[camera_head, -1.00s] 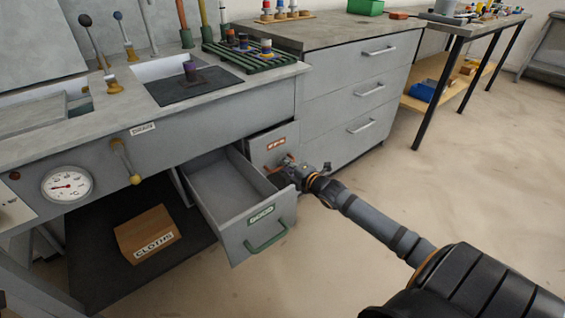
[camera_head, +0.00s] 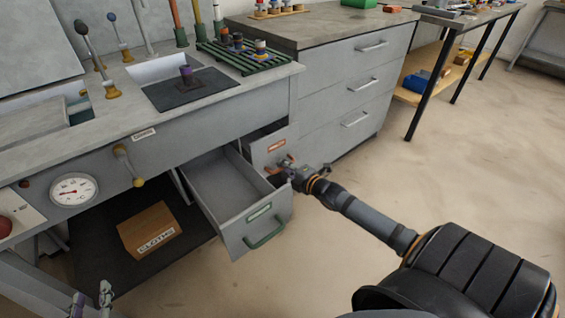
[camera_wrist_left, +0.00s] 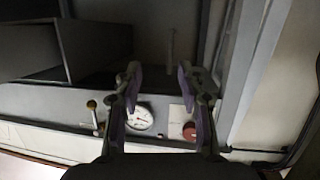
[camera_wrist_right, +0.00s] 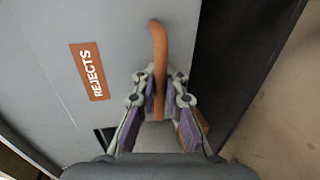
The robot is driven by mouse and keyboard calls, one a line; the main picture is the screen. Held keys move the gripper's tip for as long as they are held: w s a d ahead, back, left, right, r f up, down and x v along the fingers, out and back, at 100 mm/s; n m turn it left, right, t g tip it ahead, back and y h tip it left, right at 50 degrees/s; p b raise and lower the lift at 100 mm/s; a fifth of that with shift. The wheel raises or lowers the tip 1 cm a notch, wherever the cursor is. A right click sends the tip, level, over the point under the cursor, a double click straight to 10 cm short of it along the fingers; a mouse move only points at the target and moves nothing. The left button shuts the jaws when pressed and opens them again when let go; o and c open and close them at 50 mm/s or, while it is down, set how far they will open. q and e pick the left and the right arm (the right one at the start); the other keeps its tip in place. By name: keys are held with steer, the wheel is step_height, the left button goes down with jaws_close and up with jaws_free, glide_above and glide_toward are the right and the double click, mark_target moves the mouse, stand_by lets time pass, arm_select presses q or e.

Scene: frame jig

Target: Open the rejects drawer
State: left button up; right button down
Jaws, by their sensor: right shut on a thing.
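The rejects drawer (camera_head: 262,157) is the grey front with an orange-red label at the right end of the bench. It stands partly out, with a dark gap behind its top edge. In the right wrist view its REJECTS label (camera_wrist_right: 89,72) is readable beside an orange bar handle (camera_wrist_right: 158,45). My right gripper (camera_wrist_right: 160,88) is shut on this handle; in the head view the gripper (camera_head: 286,170) hides much of it. My left gripper (camera_wrist_left: 158,85) is open and empty; it shows at the bottom left of the head view (camera_head: 92,299), away from the drawers.
A drawer with a green handle (camera_head: 264,236) stands far open just left of the rejects drawer. A cardboard CLOTHS box (camera_head: 150,230) lies on a dark mat under the bench. A grey cabinet (camera_head: 345,100) stands behind on the right. The floor (camera_head: 450,170) at the right is clear.

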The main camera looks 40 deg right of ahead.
steer(key=shift+s+r+p, duration=0.1)
steer(key=shift+s+p, duration=0.2)
steer(key=shift+p, duration=0.25)
arm_select(q)
steer(key=s+d+f+g+p, duration=0.1)
steer(key=s+f+g+p, duration=0.1)
steer(key=s+f+g, duration=1.1)
steer(key=shift+s+a+r+p, duration=1.15)
steer(key=shift+s+r+p, duration=0.95)
steer(key=shift+p, duration=0.9)
steer(key=s+a+f+y+p, duration=0.1)
steer(key=a+f+p, duration=0.15)
steer(key=f, duration=0.45)
steer(key=a+f+y+p, duration=0.1)
steer(key=f+p, duration=0.2)
steer(key=f, duration=0.4)
steer(key=s+a+f+p, duration=0.2)
steer(key=s+f+p, duration=0.3)
steer(key=s, duration=0.6)
steer(key=shift+f+g+p, duration=0.4)
steer(key=shift+f, duration=0.35)
arm_select(e)
steer(key=f+v, duration=0.1)
steer(key=v, duration=0.7)
steer(key=f+v, duration=0.2)
steer(key=v, duration=0.7)
steer(key=shift+s+d+f, duration=0.25)
steer(key=shift+s+f, duration=0.05)
steer(key=shift+s, duration=0.25)
